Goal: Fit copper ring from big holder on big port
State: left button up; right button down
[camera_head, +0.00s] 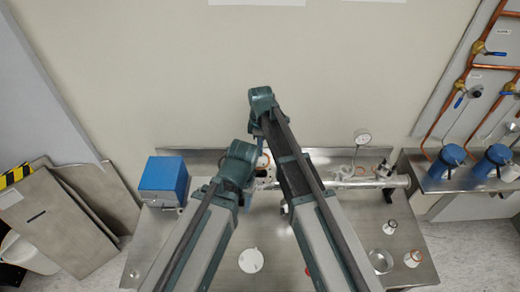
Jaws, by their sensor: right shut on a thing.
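A silvery horizontal tube assembly (345,183) lies along the back of the steel bench, with a round gauge (362,136) above it. My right gripper (264,172) is mostly hidden behind my own arm links, by the left end of the tube. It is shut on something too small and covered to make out. My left gripper (248,198) is just to its left and lower, largely hidden under its own arm; its jaws do not show. I cannot pick out the copper ring, the big holder or the big port for certain.
A blue box (163,180) stands at the bench's left. A white disc (251,260) lies at the front middle. Small pale-topped pieces (390,227) and a clear dish (381,261) are at the right. Copper pipes (466,70) and blue-topped units (452,155) stand beyond the right end.

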aim_at(260, 166)
jog(key=shift+f, duration=0.15)
notch_tip(260, 166, down, 6)
jog(key=b, duration=0.6)
jog(key=shift+f+b, duration=0.4)
jog(key=shift+b, duration=0.1)
dwell(1.7)
jog(key=c, duration=0.9)
grip_release()
jog(key=shift+r, duration=0.15)
jog(key=r+p, duration=1.3)
jog(key=p, duration=0.1)
jog(key=shift+w+r, duration=0.3)
